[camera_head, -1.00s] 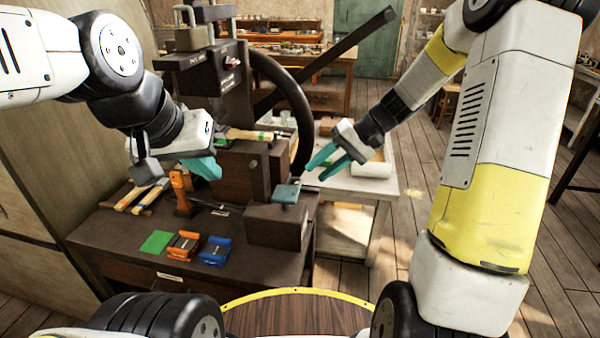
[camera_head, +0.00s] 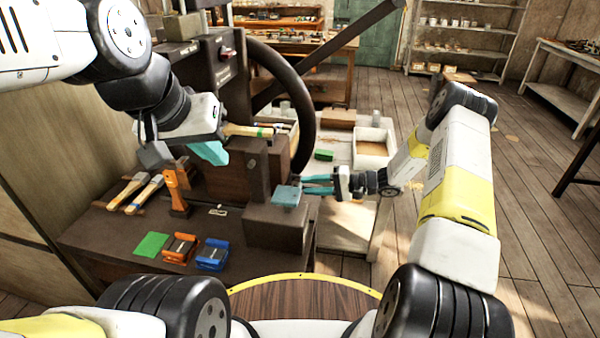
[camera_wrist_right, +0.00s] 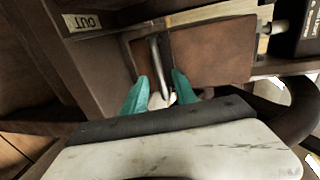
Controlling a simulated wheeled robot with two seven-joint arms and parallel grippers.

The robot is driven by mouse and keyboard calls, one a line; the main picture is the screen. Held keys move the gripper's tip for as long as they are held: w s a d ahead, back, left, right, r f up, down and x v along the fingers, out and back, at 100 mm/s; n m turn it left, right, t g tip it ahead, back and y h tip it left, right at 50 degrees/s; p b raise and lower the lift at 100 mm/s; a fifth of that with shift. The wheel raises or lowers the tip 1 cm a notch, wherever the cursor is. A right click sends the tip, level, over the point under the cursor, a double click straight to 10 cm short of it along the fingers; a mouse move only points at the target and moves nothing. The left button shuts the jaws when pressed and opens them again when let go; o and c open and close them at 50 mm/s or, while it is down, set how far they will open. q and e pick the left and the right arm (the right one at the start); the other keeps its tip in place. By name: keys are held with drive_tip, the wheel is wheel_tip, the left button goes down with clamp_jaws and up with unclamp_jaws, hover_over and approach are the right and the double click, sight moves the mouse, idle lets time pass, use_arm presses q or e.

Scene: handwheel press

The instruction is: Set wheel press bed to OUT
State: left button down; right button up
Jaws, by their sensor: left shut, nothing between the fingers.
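The dark brown handwheel press (camera_head: 240,85) stands on the bench, its large wheel (camera_head: 305,110) at its right side. A teal plate (camera_head: 286,195) sits on a brown block (camera_head: 275,225) at its front. My right gripper (camera_head: 304,184) is beside that plate, pointing left. In the right wrist view its teal fingers (camera_wrist_right: 160,88) are apart, with a metal rod (camera_wrist_right: 157,58) running between them. The rod lies before a brown block (camera_wrist_right: 205,52); contact is unclear. An upside-down OUT label (camera_wrist_right: 82,22) shows at upper left.
A white side table (camera_head: 345,235) with a tray (camera_head: 372,150) stands right of the press. Open floor lies further right.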

sight(300, 184)
drive_tip(key=shift+x, duration=1.9)
clamp_jaws()
